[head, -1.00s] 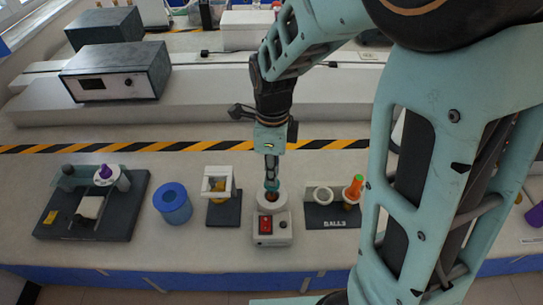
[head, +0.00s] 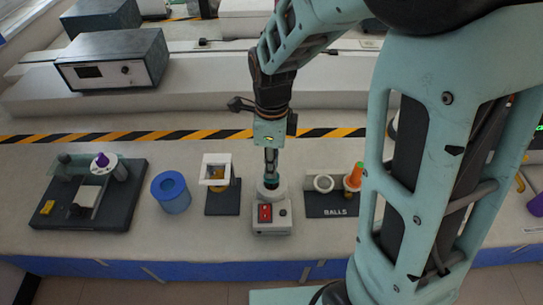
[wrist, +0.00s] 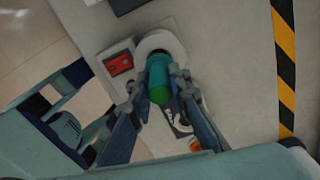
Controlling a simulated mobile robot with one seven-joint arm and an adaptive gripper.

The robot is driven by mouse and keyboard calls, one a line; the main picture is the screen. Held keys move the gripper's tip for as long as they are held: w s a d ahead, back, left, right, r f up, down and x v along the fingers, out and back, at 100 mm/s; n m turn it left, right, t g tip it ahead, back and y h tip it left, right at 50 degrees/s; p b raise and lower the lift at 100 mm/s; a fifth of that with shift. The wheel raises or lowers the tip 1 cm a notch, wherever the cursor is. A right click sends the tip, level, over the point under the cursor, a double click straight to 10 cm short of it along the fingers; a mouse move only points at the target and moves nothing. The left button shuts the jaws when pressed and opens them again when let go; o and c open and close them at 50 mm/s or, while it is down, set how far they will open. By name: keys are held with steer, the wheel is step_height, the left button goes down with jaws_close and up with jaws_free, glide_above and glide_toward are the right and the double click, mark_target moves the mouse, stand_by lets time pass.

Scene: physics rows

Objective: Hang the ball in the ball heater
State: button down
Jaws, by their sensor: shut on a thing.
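The ball heater (head: 272,215) is a small pale grey box with a red switch and a round collar on top, in the front middle of the bench. My gripper (head: 270,178) points straight down over the collar and is shut on a green cylindrical handle (wrist: 158,75), apparently the ball's. The wrist view shows my gripper (wrist: 161,88) with a finger on each side of the handle. The handle's far end overlaps the white collar (wrist: 162,40). The ball itself is hidden, so I cannot tell how deep it sits in the heater.
The balls stand (head: 332,211), with a white ring and an orange-topped piece (head: 356,174), is close on the right. A dark stand with a white square frame (head: 216,168) and a blue cylinder (head: 171,193) are on the left. A dark tray (head: 117,210) lies farther left.

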steer(key=shift+f+b, duration=0.9)
steer(key=shift+f, duration=0.4)
steer(key=c, duration=1.3)
jaws_free()
steer(key=shift+r, duration=0.15)
steer(key=shift+r+p, duration=2.9)
steer(key=shift+r, duration=0.55)
